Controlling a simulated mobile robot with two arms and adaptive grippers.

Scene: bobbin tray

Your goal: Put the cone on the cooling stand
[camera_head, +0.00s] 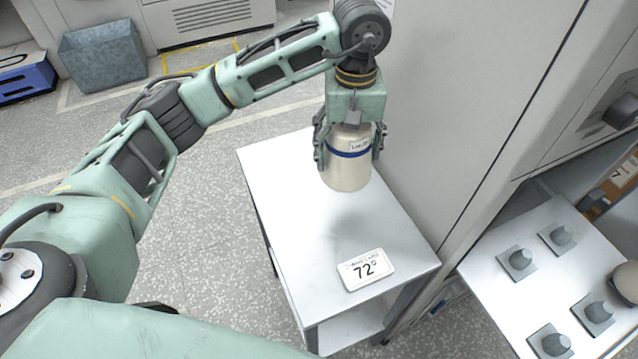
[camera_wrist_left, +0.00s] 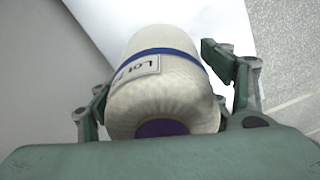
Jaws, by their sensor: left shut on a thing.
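The cone (camera_head: 346,172) is a cream yarn package with a blue band and a small label. My left gripper (camera_head: 348,155) is shut on it from above, one finger on each side. In the left wrist view the cone (camera_wrist_left: 165,95) sits between the fingers (camera_wrist_left: 165,100), with a purple end toward the camera. The cone is upright over the far part of a white-topped stand (camera_head: 310,230). A shadow lies on the top in front of the cone; whether its base touches the top I cannot tell. My right gripper is not in view.
A card (camera_head: 366,269) reading "72°" lies at the stand's near right corner. A tall grey cabinet (camera_head: 450,90) borders the stand on the right. A white shelf (camera_head: 497,278) with several grey pegs is at the lower right. The middle of the stand is clear.

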